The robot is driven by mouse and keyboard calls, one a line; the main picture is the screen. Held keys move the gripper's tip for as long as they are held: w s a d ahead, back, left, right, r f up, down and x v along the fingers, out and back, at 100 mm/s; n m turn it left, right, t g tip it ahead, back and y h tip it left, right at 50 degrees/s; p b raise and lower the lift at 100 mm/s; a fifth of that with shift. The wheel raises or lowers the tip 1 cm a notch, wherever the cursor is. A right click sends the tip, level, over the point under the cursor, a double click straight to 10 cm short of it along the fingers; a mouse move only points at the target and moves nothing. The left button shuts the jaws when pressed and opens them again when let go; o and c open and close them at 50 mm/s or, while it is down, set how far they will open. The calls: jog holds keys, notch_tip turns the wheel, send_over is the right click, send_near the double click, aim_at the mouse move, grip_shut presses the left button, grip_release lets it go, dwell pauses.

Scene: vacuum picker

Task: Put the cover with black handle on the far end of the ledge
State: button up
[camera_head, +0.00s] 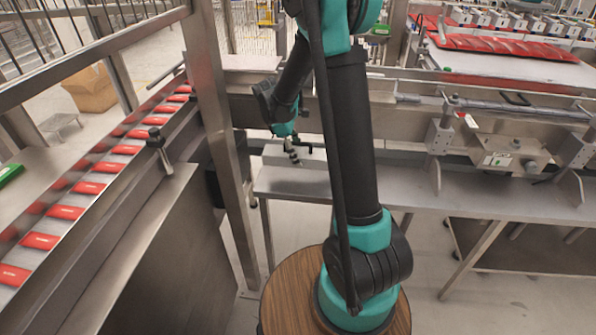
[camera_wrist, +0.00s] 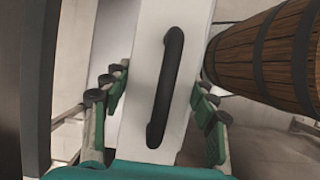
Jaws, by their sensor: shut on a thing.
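The cover (camera_wrist: 148,60) is a long pale panel with a black bar handle (camera_wrist: 165,88) along its middle in the wrist view. My gripper (camera_wrist: 158,105) has its fingers on both sides of the cover, shut on its edges, with the handle between them. In the head view my gripper (camera_head: 292,152) points down at the cover (camera_head: 312,160), a pale block at the left end of the metal ledge (camera_head: 420,196). I cannot tell whether the cover touches the ledge. My arm hides part of the ledge.
A conveyor (camera_head: 100,168) with red packets runs along the left, beside a metal post (camera_head: 218,110). Metal brackets (camera_head: 438,150) and a block-like fitting (camera_head: 505,157) stand along the right of the ledge. The ledge's front strip looks clear.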

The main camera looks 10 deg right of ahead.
jog(key=shift+f, duration=3.85)
jog(key=shift+f, duration=0.1)
jog(key=o, duration=1.5)
jog(key=shift+c, duration=0.2)
